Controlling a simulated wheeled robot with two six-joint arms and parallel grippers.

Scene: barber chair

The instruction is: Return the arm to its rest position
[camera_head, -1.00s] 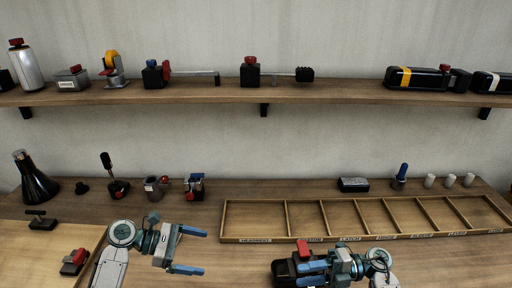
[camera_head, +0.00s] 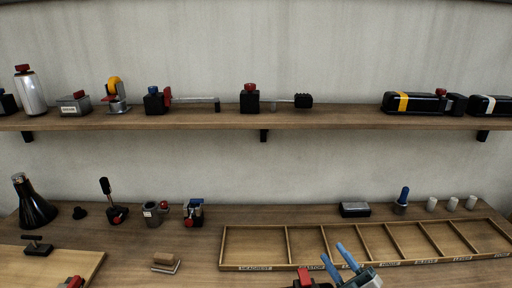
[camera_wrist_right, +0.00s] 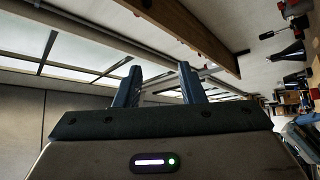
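My left gripper and arm are out of the head view. A black item with a red top (camera_head: 304,278) lies just left of the right gripper, cut off by the bottom edge; I cannot tell whether they touch.
The compartment tray (camera_head: 290,267) lies empty on the bench. A brown-topped block (camera_head: 166,263) is left of it. A wooden board (camera_head: 62,263) is at bottom left. Bottles and tools stand on the upper shelf (camera_head: 340,117). The bench between block and tray is clear.

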